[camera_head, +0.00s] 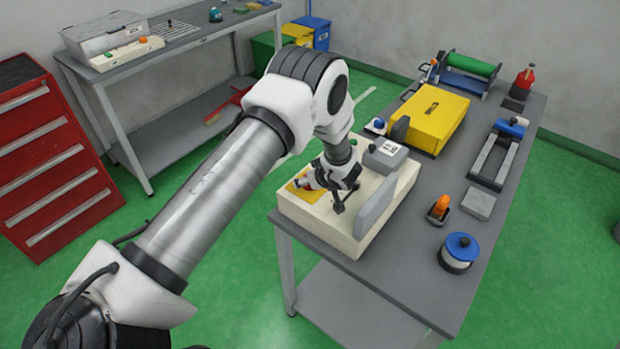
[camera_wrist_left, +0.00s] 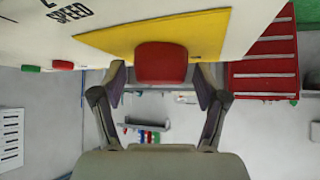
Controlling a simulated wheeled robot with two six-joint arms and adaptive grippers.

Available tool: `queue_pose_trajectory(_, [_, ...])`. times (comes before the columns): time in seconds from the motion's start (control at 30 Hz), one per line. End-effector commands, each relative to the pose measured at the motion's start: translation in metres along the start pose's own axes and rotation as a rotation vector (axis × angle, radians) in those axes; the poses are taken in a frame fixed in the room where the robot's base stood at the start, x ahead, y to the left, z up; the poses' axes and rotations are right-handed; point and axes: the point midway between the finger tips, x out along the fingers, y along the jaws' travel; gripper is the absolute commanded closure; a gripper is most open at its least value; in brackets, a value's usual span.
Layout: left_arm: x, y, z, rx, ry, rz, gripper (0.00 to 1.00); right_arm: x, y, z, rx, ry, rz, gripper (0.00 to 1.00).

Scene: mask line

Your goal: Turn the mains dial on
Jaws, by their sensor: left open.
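The cream machine (camera_head: 345,240) stands at the near end of the grey table. On its left end is a yellow plate (camera_head: 294,190), which also shows in the left wrist view (camera_wrist_left: 110,40). A red dial (camera_wrist_left: 161,63) sits on this plate. My left gripper (camera_head: 326,190) is over the machine's left end, by the yellow plate. In the left wrist view its open fingers (camera_wrist_left: 161,90) stand on either side of the red dial, with gaps visible. The gripper partly hides the dial in the head view. My right gripper is not in view.
A grey box (camera_head: 385,154) and an upright grey panel (camera_head: 376,208) are on the machine near the gripper. A yellow case (camera_head: 432,117), blue-topped spool (camera_head: 459,253) and orange-handled tool (camera_head: 440,207) are on the table. A small red button (camera_wrist_left: 61,65) and SPEED lettering are beside the plate.

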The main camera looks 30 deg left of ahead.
Motion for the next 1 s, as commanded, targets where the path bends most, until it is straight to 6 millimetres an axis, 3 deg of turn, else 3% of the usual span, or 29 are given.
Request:
queue_pose_trajectory(0.5, [-0.067,0.001,-0.066,0.0,0.0,0.001,0.27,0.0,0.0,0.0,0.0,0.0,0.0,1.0])
queue_pose_trajectory(1.0, [-0.07,0.001,-0.068,0.0,0.0,0.0,0.27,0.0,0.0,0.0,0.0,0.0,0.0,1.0])
